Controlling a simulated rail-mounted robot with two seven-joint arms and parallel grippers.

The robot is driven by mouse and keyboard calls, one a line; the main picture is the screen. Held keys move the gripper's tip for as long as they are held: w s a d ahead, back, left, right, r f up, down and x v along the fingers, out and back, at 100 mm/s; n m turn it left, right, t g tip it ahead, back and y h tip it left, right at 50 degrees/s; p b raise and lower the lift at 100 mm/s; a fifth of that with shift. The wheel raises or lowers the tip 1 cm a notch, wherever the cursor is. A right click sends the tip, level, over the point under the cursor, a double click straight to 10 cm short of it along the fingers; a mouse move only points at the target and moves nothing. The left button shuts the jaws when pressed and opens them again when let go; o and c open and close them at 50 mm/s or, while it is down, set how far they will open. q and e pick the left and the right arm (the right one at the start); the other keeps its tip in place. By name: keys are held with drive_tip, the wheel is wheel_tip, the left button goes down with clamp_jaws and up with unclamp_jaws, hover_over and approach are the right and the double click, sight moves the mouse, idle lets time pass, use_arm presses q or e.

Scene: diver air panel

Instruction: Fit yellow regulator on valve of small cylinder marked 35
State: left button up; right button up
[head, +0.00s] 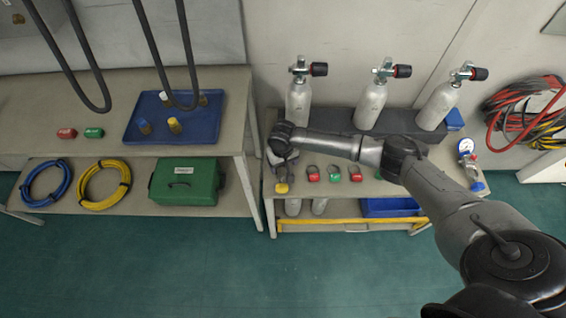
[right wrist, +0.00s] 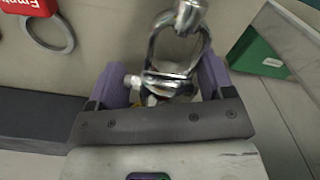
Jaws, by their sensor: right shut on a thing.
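My right gripper (head: 281,160) is at the left end of the right bench, pointing down. In the right wrist view its purple fingers (right wrist: 166,85) are shut on a chrome yoke fitting (right wrist: 178,50) with a little yellow showing behind it; I take it for the yellow regulator. In the head view a yellow piece (head: 282,187) shows just below the gripper. Three small grey cylinders with black-knobbed valves stand at the back: left (head: 298,100), middle (head: 370,103) and right (head: 437,106). No number is readable on them. My left gripper is out of view.
Red (head: 313,173) and green (head: 334,173) ringed tags lie along the bench front; a red one reads "Empty" in the wrist view (right wrist: 28,5). A gauge (head: 466,147) stands at the bench's right end. A blue tray (head: 150,133) is on the left bench. Dark hoses hang upper left.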

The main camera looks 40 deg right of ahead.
drive_tip(key=shift+f, duration=0.3)
drive_tip(key=o, duration=1.3)
drive_tip(key=shift+f, duration=0.1)
wheel_tip(320, 180, up, 12)
drive_tip(key=p, duration=0.4)
drive_tip(key=shift+r+p, duration=0.2)
drive_tip(key=shift+p, duration=0.15)
drive_tip(key=shift+r, duration=0.8)
